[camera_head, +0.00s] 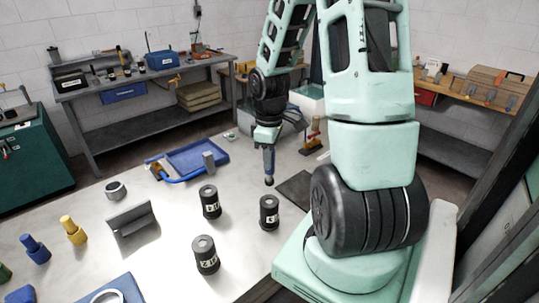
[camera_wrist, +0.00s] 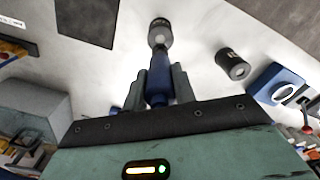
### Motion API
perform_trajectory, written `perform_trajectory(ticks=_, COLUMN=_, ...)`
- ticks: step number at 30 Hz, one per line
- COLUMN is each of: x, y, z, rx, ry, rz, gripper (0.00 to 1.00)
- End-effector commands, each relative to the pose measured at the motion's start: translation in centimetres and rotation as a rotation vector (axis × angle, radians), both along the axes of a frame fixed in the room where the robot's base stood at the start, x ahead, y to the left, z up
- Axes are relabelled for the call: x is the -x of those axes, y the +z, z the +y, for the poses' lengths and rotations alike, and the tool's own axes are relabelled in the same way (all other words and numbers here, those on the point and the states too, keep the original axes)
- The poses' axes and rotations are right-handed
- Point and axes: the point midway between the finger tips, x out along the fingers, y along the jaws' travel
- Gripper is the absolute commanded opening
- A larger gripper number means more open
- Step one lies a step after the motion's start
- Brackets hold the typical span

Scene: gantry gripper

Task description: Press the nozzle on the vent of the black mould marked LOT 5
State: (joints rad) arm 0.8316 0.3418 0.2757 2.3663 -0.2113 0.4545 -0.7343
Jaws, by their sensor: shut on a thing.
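My gripper (camera_head: 268,148) is shut on a blue nozzle tool (camera_wrist: 158,82), which hangs upright with its dark tip down. In the wrist view my gripper (camera_wrist: 159,88) has a finger on each side of it. Three black cylindrical moulds stand on the pale table: a right one (camera_head: 269,213), a back left one (camera_head: 211,202) and a front one (camera_head: 205,255). Each has a white label; the right one's may read 5, but the print is too small to be sure. The tip is above and behind the right mould, apparently apart from it. In the wrist view the tip overlaps a mould (camera_wrist: 160,30).
A dark mat (camera_head: 297,189) lies right of the moulds. A grey angled bracket (camera_head: 132,225), a metal ring (camera_head: 116,191) and yellow (camera_head: 73,231) and blue (camera_head: 36,249) nozzle-like pieces stand left. A blue tray (camera_head: 197,158) lies behind. The table between the moulds is clear.

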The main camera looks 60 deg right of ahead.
Motion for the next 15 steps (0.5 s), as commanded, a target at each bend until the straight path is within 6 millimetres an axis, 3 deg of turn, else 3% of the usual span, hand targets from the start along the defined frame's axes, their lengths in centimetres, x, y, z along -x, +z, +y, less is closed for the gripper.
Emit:
perform_trajectory(ticks=8, x=0.0, y=-1.5, z=0.0, rx=0.0, ry=-0.002, rz=0.0, gripper=0.04)
perform_trajectory(ticks=15, x=0.0, y=-4.0, z=0.0, rx=0.001, ry=-0.002, rz=0.0, gripper=0.04)
